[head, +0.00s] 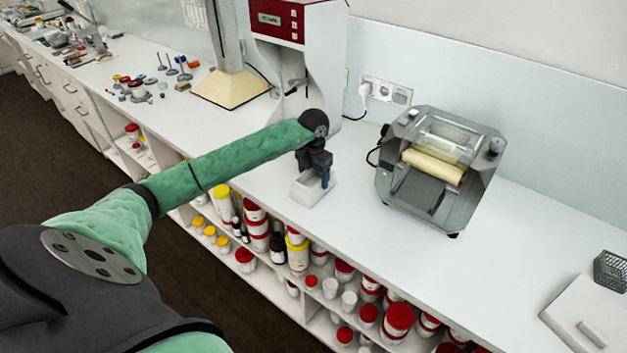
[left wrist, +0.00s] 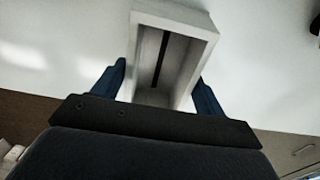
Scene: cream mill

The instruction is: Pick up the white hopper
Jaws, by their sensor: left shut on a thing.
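The white hopper (head: 306,191) is a small open white box at the front edge of the counter in the head view. My left gripper (head: 314,176) reaches down over it with its fingers at its sides and is shut on it. In the left wrist view the hopper (left wrist: 180,35) shows its hollow inside with a dark slot, between the two blue fingers of my left gripper (left wrist: 160,85). I cannot tell whether the hopper touches the counter. My right gripper is not in view.
A grey roller mill (head: 440,170) with a cream roller stands to the right on the white counter (head: 530,220). A red and white machine (head: 300,45) stands behind my left gripper. Shelves below hold several jars. A wire basket (head: 611,271) is at the far right.

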